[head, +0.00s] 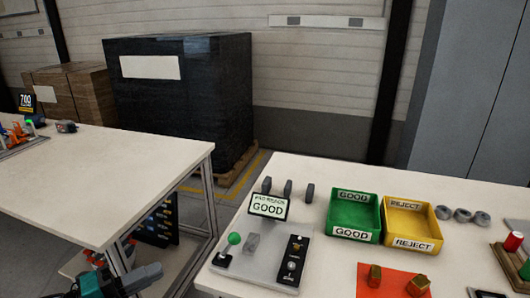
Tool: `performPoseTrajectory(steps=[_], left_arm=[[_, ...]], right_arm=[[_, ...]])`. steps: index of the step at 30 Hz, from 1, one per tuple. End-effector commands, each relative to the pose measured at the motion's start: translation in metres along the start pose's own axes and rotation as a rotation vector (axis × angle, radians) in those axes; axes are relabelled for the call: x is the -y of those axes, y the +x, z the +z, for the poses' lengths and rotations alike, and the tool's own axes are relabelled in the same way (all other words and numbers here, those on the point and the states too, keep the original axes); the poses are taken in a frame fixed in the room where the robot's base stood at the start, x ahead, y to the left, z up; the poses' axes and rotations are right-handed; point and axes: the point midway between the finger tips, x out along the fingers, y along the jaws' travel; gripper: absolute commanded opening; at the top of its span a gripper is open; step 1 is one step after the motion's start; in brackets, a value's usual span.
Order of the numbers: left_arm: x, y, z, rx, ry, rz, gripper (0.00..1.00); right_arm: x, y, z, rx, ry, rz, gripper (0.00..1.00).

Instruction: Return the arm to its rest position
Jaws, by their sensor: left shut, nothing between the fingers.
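My left gripper (148,274) is at the bottom left of the head view, low beside the left table's front leg. It is shut, and nothing shows between its fingers. It is apart from both tables' tops. My left arm is mostly cut off by the bottom edge. My right gripper is not in view.
The right table (330,200) holds a grey fixture with a screen reading GOOD (268,206), a green bin (354,197), a yellow bin (412,206) and an orange mat (392,285) with two gold pieces. The left table (100,175) is mostly clear. A gap separates them.

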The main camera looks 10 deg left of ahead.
Motion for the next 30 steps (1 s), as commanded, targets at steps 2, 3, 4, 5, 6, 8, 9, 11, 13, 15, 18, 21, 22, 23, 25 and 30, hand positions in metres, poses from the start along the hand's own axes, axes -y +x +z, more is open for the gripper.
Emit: performPoseTrajectory(steps=[2,3,4,5,6,8,9,11,13,15,18,21,22,23,25,30], left_arm=[[-0.005,0.001,-0.002,0.031,-0.045,-0.004,0.00],[-0.011,0.002,-0.003,0.065,-0.092,-0.007,0.00],[-0.017,0.004,-0.004,0.098,-0.140,-0.008,0.00],[-0.024,0.005,-0.005,0.139,-0.199,-0.011,0.00],[-0.035,0.006,-0.008,0.203,-0.292,-0.013,0.00],[-0.055,0.008,-0.015,0.311,-0.462,-0.014,0.00],[-0.071,0.010,-0.023,0.386,-0.586,-0.013,0.00],[-0.094,0.011,-0.036,0.493,-0.773,-0.006,0.00],[-0.119,0.014,-0.057,0.604,-0.983,0.008,0.00],[-0.141,0.017,-0.079,0.697,-1.170,0.028,0.00],[-0.162,0.021,-0.109,0.794,-1.378,0.059,0.00],[-0.173,0.024,-0.130,0.850,-1.504,0.084,0.00],[-0.175,0.025,-0.134,0.859,-1.526,0.089,0.00],[-0.176,0.025,-0.137,0.867,-1.543,0.093,0.00],[-0.177,0.025,-0.139,0.872,-1.555,0.096,0.00],[-0.177,0.025,-0.139,0.872,-1.555,0.096,0.00]], right_arm=[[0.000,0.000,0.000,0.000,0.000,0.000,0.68],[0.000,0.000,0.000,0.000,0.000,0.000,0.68],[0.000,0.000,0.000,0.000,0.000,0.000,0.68],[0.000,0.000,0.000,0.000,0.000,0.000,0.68],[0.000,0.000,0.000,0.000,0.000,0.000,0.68],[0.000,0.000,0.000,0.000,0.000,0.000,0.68],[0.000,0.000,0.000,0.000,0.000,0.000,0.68],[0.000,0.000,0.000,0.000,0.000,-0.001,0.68],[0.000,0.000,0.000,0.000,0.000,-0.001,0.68],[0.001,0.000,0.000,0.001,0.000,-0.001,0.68],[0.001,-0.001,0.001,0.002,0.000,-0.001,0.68],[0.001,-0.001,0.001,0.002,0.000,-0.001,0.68],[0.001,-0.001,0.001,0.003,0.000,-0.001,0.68],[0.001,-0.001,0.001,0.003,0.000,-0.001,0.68],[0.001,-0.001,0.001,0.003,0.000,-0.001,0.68],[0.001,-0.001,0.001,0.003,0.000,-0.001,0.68]])
